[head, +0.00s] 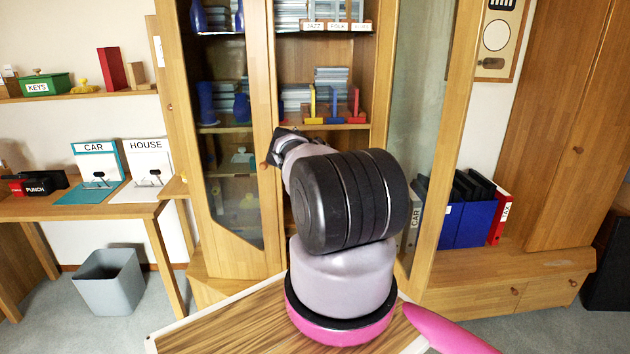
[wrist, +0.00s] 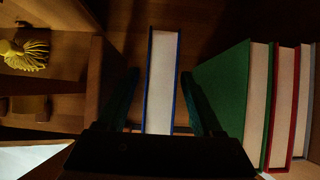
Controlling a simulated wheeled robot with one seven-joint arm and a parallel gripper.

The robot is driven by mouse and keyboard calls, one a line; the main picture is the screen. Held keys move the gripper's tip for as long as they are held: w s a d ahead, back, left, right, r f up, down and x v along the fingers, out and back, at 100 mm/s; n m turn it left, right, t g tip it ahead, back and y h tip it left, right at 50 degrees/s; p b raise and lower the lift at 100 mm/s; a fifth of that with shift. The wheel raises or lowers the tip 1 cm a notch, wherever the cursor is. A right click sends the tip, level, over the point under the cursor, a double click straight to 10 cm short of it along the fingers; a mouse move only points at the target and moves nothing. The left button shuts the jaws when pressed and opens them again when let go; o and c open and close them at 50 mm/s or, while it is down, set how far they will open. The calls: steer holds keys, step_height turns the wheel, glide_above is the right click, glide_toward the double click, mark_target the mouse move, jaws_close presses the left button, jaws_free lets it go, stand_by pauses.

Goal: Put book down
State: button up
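A book with a blue cover and pale page edges (wrist: 161,95) stands upright in the middle of the wrist view. My gripper (wrist: 159,73) has its two dark fingers on either side of this book. A dark gap shows between the left finger and the book; the right finger is very close to it, and I cannot tell whether it touches. The fingers look open around the book. In the head view my arm reaches toward the wooden cabinet and hides the gripper and the book.
In the wrist view, a leaning green book (wrist: 222,88) and a red book (wrist: 282,105) are close on the right. A wooden upright (wrist: 100,80) and a yellow tassel (wrist: 25,55) are left. The cabinet's glass door (head: 228,150) stands left of my arm.

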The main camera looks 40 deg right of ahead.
steer(key=shift+r, duration=0.15)
steer(key=shift+w+v, duration=0.2)
steer(key=shift+v, duration=0.95)
steer(key=s+a, duration=0.6)
steer(key=s, duration=0.4)
